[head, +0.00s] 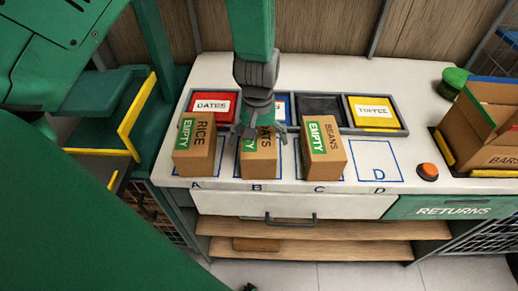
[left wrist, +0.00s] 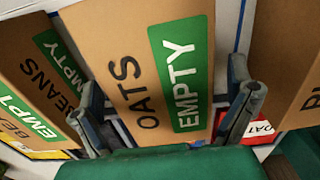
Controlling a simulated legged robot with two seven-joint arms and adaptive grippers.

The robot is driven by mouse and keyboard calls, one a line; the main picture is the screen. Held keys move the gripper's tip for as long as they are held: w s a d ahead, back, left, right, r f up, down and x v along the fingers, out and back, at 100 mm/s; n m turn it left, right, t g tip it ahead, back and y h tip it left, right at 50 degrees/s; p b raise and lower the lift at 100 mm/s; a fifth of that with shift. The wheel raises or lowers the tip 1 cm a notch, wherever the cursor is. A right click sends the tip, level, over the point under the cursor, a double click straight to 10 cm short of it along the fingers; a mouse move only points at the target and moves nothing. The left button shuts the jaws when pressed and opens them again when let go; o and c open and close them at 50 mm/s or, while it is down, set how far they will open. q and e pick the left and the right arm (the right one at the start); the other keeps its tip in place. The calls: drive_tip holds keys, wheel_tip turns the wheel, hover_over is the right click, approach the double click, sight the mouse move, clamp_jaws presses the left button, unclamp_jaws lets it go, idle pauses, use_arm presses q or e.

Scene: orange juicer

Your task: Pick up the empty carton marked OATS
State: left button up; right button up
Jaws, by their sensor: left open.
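The brown OATS carton (head: 258,168) with a green EMPTY label stands on square B, between the RICE carton and the BEANS carton. It fills the middle of the left wrist view (left wrist: 140,70). My left gripper (head: 262,130) comes down from above over its top. In the left wrist view, my left gripper (left wrist: 165,90) is open, with one finger on each side of the OATS carton; I cannot tell whether either finger touches it. My gripper hides part of the carton's top in the head view. My right gripper is not seen.
The RICE carton (head: 194,158) stands close on the left and the BEANS carton (head: 322,155) on the right. Behind are bins, including red DATES (head: 212,105) and yellow TOFFEE (head: 375,113). Square D (head: 378,172) is empty. An orange button (head: 428,171) and open BARS box (head: 488,128) stand right.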

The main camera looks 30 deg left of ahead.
use_arm(q)
drive_tip(key=shift+w+f, duration=0.2)
drive_tip(key=shift+f, duration=0.9)
drive_tip(key=shift+s+r, duration=0.1)
drive_tip(key=shift+c, duration=0.9)
drive_tip(key=shift+a, duration=0.15)
drive_tip(key=c, duration=0.9)
drive_tip(key=shift+c, duration=0.2)
